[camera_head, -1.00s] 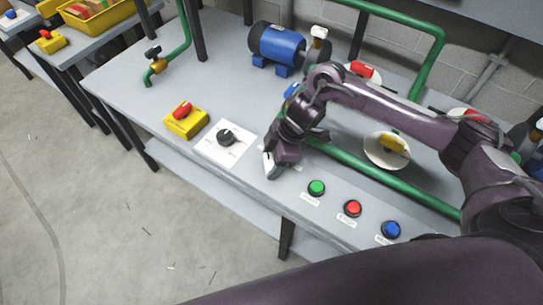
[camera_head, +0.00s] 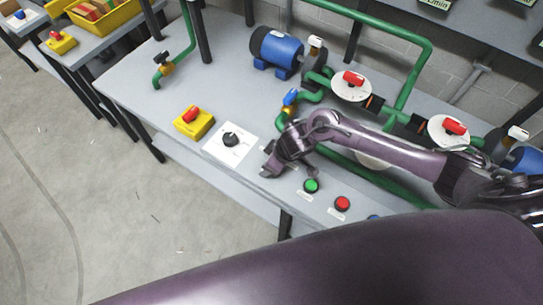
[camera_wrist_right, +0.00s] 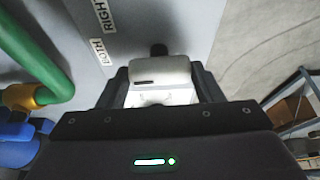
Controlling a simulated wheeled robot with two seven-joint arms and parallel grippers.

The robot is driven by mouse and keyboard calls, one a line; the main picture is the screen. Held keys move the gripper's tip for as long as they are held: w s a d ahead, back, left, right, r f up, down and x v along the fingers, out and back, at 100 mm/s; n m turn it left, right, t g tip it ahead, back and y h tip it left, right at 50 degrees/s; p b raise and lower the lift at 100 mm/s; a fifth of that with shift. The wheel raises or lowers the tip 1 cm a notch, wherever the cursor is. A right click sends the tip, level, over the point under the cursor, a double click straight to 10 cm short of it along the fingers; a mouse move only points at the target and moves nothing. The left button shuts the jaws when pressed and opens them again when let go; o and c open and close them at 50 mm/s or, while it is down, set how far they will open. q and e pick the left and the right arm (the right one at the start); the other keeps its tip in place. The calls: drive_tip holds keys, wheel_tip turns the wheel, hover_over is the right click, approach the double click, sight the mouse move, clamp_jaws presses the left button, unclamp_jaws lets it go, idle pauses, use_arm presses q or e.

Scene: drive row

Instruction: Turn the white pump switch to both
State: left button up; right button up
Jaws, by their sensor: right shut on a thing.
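The white pump switch (camera_wrist_right: 160,70) shows in the right wrist view as a pale handle with a small dark slot, between the two dark fingers of my right gripper. In the head view my right gripper (camera_head: 269,168) is down at the bench's front edge and hides the switch. It is shut on the switch handle. The labels RIGHT (camera_wrist_right: 103,14) and BOTH (camera_wrist_right: 101,51) lie on the grey panel to the upper left of the handle. I cannot tell which label the handle points at. My left gripper is not in view.
A white plate with a black knob (camera_head: 231,140) and a yellow box with a red knob (camera_head: 193,121) lie left of the gripper. Green (camera_head: 311,186) and red (camera_head: 342,204) buttons lie right. Green pipes (camera_head: 350,168) and a blue motor (camera_head: 275,49) stand behind.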

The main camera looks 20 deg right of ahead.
drive_tip(key=shift+m, duration=0.3)
drive_tip(key=o, duration=1)
drive_tip(key=p+v, duration=0.1)
drive_tip(key=v, duration=0.6)
drive_tip(key=shift+s+r, duration=0.15)
drive_tip(key=shift+r, duration=0.2)
